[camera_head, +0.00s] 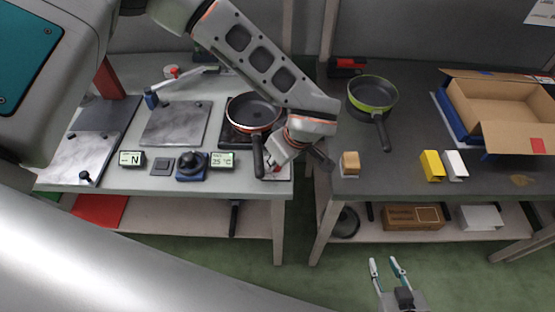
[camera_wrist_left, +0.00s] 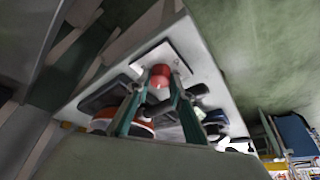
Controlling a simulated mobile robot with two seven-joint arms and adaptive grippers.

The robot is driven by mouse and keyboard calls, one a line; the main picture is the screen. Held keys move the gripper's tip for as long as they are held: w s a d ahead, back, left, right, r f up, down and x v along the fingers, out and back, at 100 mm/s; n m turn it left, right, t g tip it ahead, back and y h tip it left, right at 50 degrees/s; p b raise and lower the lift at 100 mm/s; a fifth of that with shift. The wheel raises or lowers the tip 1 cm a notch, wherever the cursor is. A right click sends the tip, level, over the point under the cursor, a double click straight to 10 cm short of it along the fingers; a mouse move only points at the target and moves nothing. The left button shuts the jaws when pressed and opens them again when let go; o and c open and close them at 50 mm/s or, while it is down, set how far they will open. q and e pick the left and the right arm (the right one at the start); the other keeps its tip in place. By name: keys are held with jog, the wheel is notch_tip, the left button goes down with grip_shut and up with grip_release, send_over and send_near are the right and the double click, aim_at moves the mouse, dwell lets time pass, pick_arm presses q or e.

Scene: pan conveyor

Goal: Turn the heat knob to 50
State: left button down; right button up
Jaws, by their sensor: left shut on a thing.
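The heat knob is a red round knob (camera_wrist_left: 160,72) on a white plate (camera_wrist_left: 163,54) in the left wrist view. My left gripper (camera_wrist_left: 157,88) is shut on the knob, one teal finger on each side. In the head view this gripper (camera_head: 272,172) is at the front right corner of the left table, mostly hidden by its own arm. A small display (camera_head: 222,160) on that table reads about 35 °C. An orange-rimmed pan (camera_head: 252,108) sits on a dark burner behind it. My right gripper (camera_head: 386,263) is open and empty, low in front of the right table.
The pan's handle (camera_head: 258,158) points forward, close beside my left gripper. A black knob (camera_head: 190,166) and an N display (camera_head: 131,158) stand to the left. The right table holds a green pan (camera_head: 372,92), several small blocks and an open cardboard box (camera_head: 497,110).

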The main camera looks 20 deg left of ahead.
pick_arm(q)
jog(key=shift+r, duration=0.1)
dwell(0.4)
jog(key=c, duration=2)
grip_release()
jog(key=shift+c, duration=0.2)
